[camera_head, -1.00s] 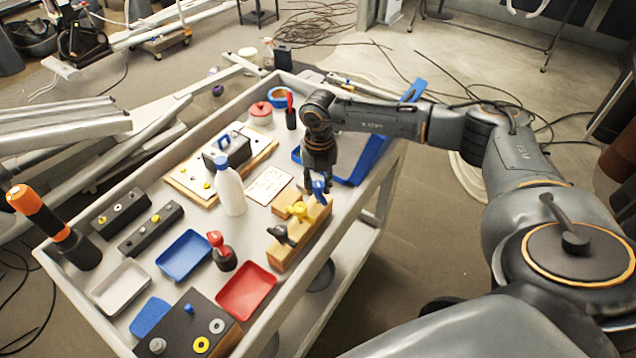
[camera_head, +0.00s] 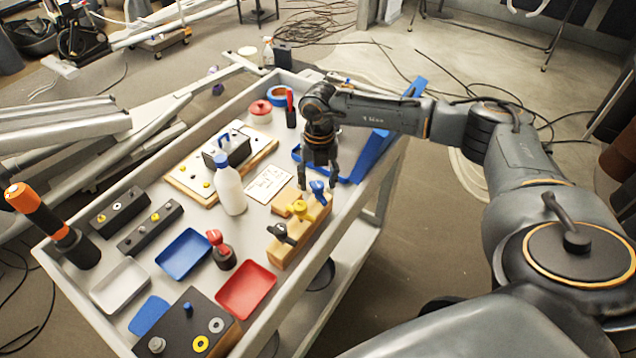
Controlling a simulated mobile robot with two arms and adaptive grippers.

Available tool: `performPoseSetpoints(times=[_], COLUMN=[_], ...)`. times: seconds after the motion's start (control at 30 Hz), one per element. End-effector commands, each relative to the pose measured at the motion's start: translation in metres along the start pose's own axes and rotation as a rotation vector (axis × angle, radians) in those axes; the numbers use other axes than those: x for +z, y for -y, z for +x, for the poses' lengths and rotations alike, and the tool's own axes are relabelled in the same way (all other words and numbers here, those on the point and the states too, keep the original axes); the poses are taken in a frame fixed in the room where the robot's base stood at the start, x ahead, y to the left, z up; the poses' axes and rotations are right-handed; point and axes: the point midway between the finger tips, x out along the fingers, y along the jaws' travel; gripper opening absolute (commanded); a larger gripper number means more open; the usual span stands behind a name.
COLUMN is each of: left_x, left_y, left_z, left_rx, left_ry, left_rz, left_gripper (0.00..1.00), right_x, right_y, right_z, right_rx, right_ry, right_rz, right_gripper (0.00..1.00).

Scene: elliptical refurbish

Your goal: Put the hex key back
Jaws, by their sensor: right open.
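A wooden block (camera_head: 290,243) stands near the right edge of the cart top. It holds hex keys with coloured handles: a blue-handled key (camera_head: 318,188) at the far end, a yellow-handled key (camera_head: 299,207) in the middle and a black-handled key (camera_head: 280,233) at the near end. My right gripper (camera_head: 318,181) points down over the far end of the block. Its fingers are spread to either side of the blue handle. Whether they touch it I cannot tell. The key shafts are hidden. My left gripper is out of view.
A white bottle (camera_head: 230,192) and a red-topped dark bottle (camera_head: 221,252) stand left of the block. A red tray (camera_head: 246,290) lies near its front end. Fixture plates fill the left side.

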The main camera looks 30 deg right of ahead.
Motion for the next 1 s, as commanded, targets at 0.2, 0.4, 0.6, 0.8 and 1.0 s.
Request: performPoseSetpoints(times=[0.2,0.4,0.6,0.8,1.0], left_x=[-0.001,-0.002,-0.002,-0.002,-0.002], left_y=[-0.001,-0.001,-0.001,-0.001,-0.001], left_z=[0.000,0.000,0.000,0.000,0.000], left_rx=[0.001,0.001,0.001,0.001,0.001], left_ry=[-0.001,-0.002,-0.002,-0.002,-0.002], left_rz=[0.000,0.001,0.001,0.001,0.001], left_gripper=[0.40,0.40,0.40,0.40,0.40], right_x=[0.001,0.001,0.001,0.000,0.000], right_y=[0.000,0.000,0.001,0.001,0.001], right_z=[-0.049,-0.085,-0.102,-0.104,-0.103], right_rx=[0.003,0.002,0.000,0.000,0.000], right_ry=[0.005,0.003,0.002,0.001,0.001], right_rz=[-0.001,0.000,0.001,0.001,0.000], right_gripper=[0.54,0.54,0.54,0.54,0.54])
